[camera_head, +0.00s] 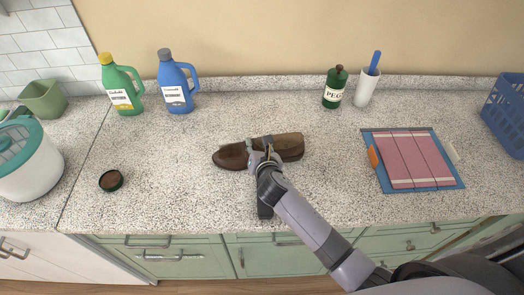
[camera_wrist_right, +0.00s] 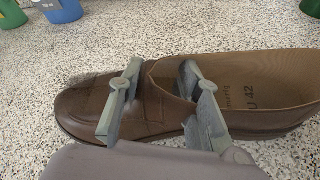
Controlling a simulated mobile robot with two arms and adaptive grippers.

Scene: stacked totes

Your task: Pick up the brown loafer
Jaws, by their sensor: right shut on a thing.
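The brown loafer (camera_head: 290,146) is on the speckled counter in the middle of the head view, toe to the left and opening to the right. It also fills much of the right wrist view (camera_wrist_right: 85,100), where its tan insole with the marking "42" shows. My right gripper (camera_head: 264,146) is over the middle of the loafer. In the right wrist view its two fingers (camera_wrist_right: 160,95) are at the shoe's upper, by the front of the opening, and are shut on it. My left gripper is not in view.
A green bottle (camera_head: 122,88) and a blue bottle (camera_head: 175,85) stand behind to the left. A dark round lid-like thing (camera_head: 111,181) lies left of the loafer. A blue-edged board with pink panels (camera_head: 413,160) lies to the right. The counter around the shoe is clear.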

